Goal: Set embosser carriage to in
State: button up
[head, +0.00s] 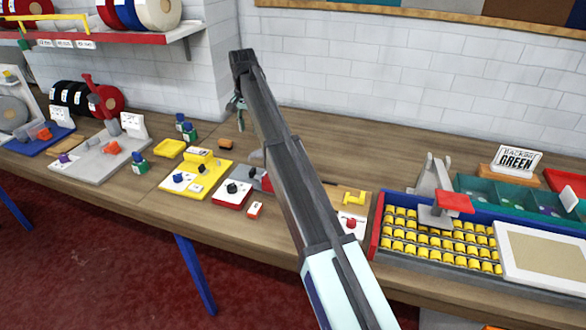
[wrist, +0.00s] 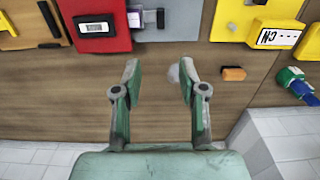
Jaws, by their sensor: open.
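No part is clearly marked as the embosser carriage, so I cannot tell which it is. A red and white device (head: 234,192) with a black knob sits on the bench, partly near my arm. In the wrist view a red box (wrist: 97,25) with a small display is at the top, with a silver and purple piece (wrist: 135,14) and a dark tab (wrist: 160,17) at its side. My gripper (head: 240,112) hangs above the bench near the wall. In the wrist view my gripper (wrist: 158,82) is open and empty, its fingers apart over bare wood, clear of the red box.
A yellow device (head: 208,182) stands left of the red one; it also shows in the wrist view (wrist: 275,35). A lever press (head: 440,190) stands over yellow pieces at right. My arm hides mid-bench.

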aim_at(252, 169)
jog(key=f+p, duration=0.2)
jog(key=f, duration=0.6)
jog(key=f+p, duration=0.2)
jog(key=f, duration=0.7)
jog(key=shift+a+f+p, duration=0.2)
jog(key=shift+f+p, duration=0.1)
jog(key=shift+p, duration=0.1)
jog(key=shift+s, duration=0.1)
grip_shut()
